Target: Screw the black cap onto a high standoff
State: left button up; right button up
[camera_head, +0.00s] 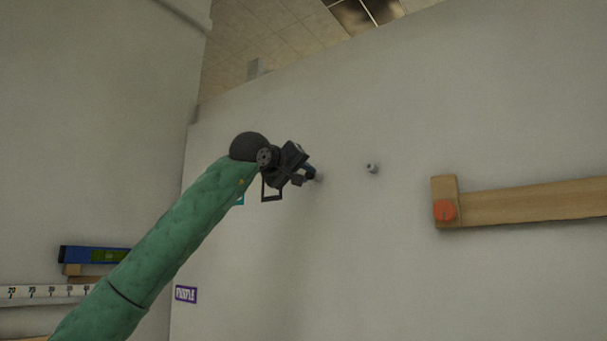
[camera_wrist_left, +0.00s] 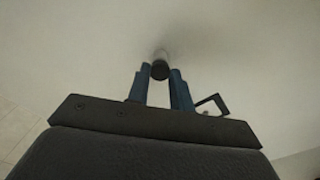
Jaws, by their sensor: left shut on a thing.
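My left gripper (camera_head: 308,172) is raised to the wall, its blue fingertips at a pale standoff (camera_head: 319,178). In the left wrist view the fingers (camera_wrist_left: 160,74) are shut on the small black cap (camera_wrist_left: 160,71). The cap sits in line with the pale standoff (camera_wrist_left: 161,54) and appears to touch its end; I cannot tell whether it is threaded on. In the head view the cap is hidden by the fingers. A second pale standoff (camera_head: 371,168) sticks out of the wall to the right. My right gripper is not in view.
A blue level (camera_head: 80,254), a ruler strip (camera_head: 45,291) and a purple sign (camera_head: 186,294) are at lower left. The wall (camera_head: 340,250) below the standoffs is bare.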

pick_arm(q)
jog(key=shift+a+r+m+p, duration=0.1)
jog(key=shift+r+m+p, duration=0.15)
jog(key=shift+m+p, duration=0.6)
jog(key=m, duration=0.2)
jog(key=shift+f+m+p, duration=0.1)
jog(key=shift+m+p, duration=0.25)
jog(key=shift+f+m, duration=0.2)
jog(key=shift+m, duration=0.1)
jog(key=shift+r+m+p, duration=0.15)
jog(key=shift+m+p, duration=0.15)
jog(key=shift+p, duration=0.05)
jog(key=shift+m, duration=0.5)
jog(key=m, duration=0.3)
jog(key=shift+m, duration=0.3)
